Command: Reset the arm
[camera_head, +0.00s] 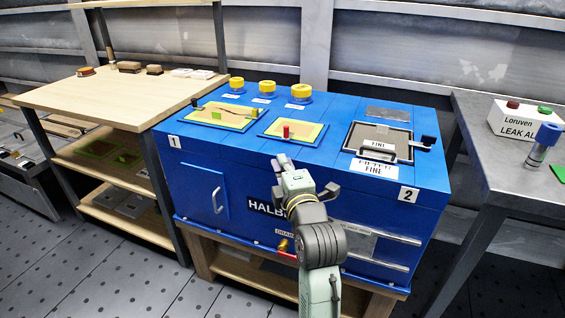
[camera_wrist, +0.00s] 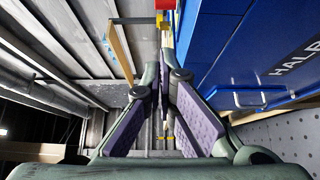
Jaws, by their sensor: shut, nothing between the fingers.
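My arm rises from the bottom of the head view in front of a blue box-shaped unit (camera_head: 330,128). My gripper (camera_head: 282,160) is at the front top edge of the unit, and I cannot tell whether it touches. In the wrist view my gripper (camera_wrist: 163,62) has its purple-padded fingers together at the tips, with nothing between them. The blue unit (camera_wrist: 250,50) fills the right side of that view, with its door handle at its lower edge.
The unit's top carries yellow-capped jars (camera_head: 301,91), yellow panels (camera_head: 292,129) and a framed hatch (camera_head: 380,139) with a handle. A wooden shelf table (camera_head: 110,100) stands left. A grey table (camera_head: 490,150) at right holds a white box (camera_head: 522,121) and a blue-silver cylinder (camera_head: 545,142).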

